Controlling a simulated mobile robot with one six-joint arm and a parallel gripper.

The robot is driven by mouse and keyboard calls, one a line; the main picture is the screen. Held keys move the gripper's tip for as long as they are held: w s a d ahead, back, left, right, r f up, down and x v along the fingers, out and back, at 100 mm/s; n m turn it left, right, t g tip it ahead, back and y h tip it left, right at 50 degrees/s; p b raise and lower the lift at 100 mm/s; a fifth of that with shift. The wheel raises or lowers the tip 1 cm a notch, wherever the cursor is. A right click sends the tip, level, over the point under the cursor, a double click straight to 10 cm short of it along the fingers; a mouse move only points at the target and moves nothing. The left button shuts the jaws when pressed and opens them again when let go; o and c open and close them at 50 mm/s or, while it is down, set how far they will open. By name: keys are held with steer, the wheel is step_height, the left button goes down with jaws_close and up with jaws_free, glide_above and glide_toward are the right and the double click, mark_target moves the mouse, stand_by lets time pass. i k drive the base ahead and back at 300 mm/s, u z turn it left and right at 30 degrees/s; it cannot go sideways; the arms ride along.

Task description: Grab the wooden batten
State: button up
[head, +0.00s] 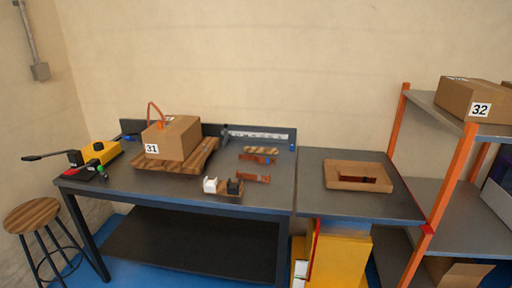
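A short striped wooden piece (261,150), which looks like the batten, lies flat on the dark workbench (210,190), right of its middle. A reddish-brown bar (250,158) with a blue end lies just in front of it. A second reddish-brown bar (253,178) lies nearer the front edge. My gripper is not in view, and nothing is seen holding the wooden piece.
A box marked 31 (181,138) sits on a wooden board (200,166). A yellow tool (97,153) is at the left end. A stool (32,215) and orange-post shelves (451,180) flank the benches.

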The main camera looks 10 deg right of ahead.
mark_target(267, 150)
steer(key=u, duration=0.45)
steer(key=i, duration=0.9)
steer(key=u, duration=0.55)
steer(key=i, duration=0.7)
steer(key=u, duration=0.15)
